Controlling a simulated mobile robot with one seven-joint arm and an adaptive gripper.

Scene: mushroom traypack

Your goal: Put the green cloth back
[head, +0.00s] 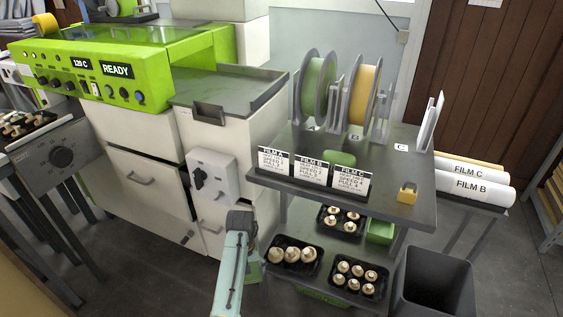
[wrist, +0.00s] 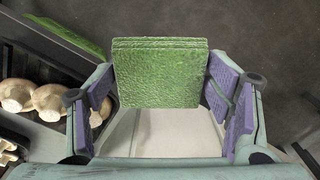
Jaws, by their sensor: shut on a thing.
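The green cloth (wrist: 160,75) is a folded, textured green pad with layered edges in the wrist view. My gripper (wrist: 162,88) is shut on it, with a purple-padded finger at each side. The cloth is held above the dark floor, beside a black mushroom tray. In the head view my gripper (head: 252,268) is low, left of the lower shelf and in front of the white cabinet. It is mostly hidden by my arm there, and the cloth cannot be made out clearly.
Mushroom trays (head: 291,256) and a green container (head: 381,231) are on the lower shelf. The grey table (head: 390,190) above holds film reels, label cards, a green block (head: 340,159) and a yellow block (head: 407,193). A dark bin (head: 435,280) stands right. Floor left of my arm is clear.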

